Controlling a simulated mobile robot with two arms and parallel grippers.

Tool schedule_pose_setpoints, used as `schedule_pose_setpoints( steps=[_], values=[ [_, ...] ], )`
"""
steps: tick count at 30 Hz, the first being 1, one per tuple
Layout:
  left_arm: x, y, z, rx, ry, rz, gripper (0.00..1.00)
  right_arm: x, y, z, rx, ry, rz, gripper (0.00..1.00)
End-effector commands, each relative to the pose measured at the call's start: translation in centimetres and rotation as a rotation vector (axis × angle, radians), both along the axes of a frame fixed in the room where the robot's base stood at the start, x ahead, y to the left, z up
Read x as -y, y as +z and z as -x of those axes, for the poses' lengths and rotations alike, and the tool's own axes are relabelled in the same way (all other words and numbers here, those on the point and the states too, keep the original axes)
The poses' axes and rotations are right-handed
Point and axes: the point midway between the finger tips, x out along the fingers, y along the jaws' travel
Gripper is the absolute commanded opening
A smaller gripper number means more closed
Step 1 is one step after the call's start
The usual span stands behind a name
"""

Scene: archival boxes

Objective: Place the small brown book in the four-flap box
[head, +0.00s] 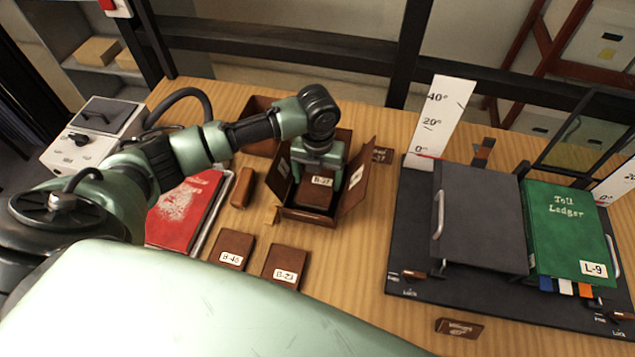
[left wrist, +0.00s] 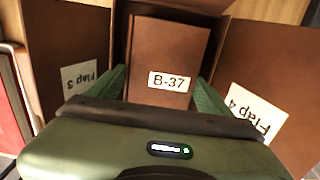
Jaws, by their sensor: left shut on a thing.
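The small brown book labelled B-37 (head: 314,195) is inside the brown four-flap box (head: 308,217), whose flaps stand open. In the left wrist view the book (left wrist: 167,50) lies between the two green fingers, with the flap marked Flap 3 (left wrist: 62,45) on the left and the flap marked Flap 4 (left wrist: 262,75) on the right. My left gripper (head: 319,172) reaches down into the box from above and is shut on the book. I cannot tell whether the book touches the box floor. My right gripper is not in view.
Two brown books, B-46 (head: 232,250) and B-23 (head: 284,266), lie in front of the box. A red book (head: 183,212) lies left. Wood between is mostly clear.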

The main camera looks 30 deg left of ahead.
Motion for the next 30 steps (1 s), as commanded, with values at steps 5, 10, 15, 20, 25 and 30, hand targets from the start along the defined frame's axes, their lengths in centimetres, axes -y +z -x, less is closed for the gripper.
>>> schedule_pose_setpoints(
  steps=[5,10,15,20,25,30],
  values=[
    [0.0,-2.6,0.1,-0.004,0.000,0.000,0.30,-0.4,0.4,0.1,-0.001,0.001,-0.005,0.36],
    [0.0,-3.2,0.0,-0.001,-0.001,0.000,0.30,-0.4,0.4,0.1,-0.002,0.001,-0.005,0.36],
    [0.0,-3.2,0.0,-0.001,-0.001,0.000,0.30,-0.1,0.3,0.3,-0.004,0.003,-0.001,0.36],
    [0.0,-3.4,0.1,-0.002,0.000,0.000,0.89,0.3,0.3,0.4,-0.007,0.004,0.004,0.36],
    [0.0,-3.4,0.1,-0.002,0.000,0.000,0.89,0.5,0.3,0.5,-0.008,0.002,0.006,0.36],
    [0.0,-3.0,0.0,-0.001,-0.001,0.000,0.89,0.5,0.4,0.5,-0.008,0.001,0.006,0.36]
  ],
)
